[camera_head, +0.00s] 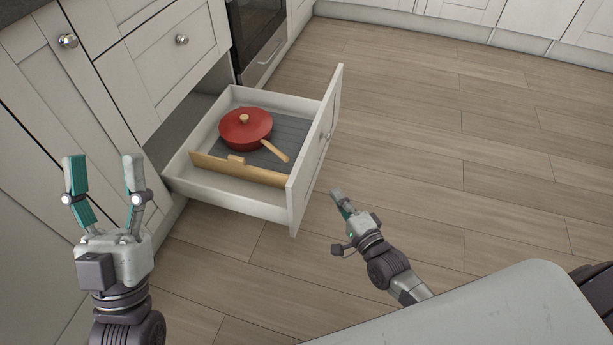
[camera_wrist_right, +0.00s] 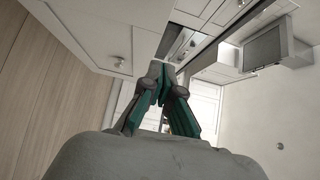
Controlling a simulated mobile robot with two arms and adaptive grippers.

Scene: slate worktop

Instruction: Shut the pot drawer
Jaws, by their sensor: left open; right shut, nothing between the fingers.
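The pot drawer (camera_head: 228,196) is pulled well out of the white cabinet in the head view. Its front panel (camera_head: 316,150) faces right and carries a small knob (camera_head: 327,136). Inside lie a red lidded pan (camera_head: 246,128) with a wooden handle and a wooden divider (camera_head: 215,166). My right gripper (camera_head: 337,192) is shut and empty, just outside the drawer front, to the right of its lower part and apart from it as far as I can tell. It also shows shut in the right wrist view (camera_wrist_right: 160,72). My left gripper (camera_head: 103,162) is open and empty, left of the drawer near the cabinet doors.
A closed drawer (camera_head: 165,62) with a knob sits above the open one. An oven (camera_head: 262,40) stands beyond it. More white cabinets (camera_head: 500,22) line the back. The wood floor (camera_head: 450,130) right of the drawer is clear.

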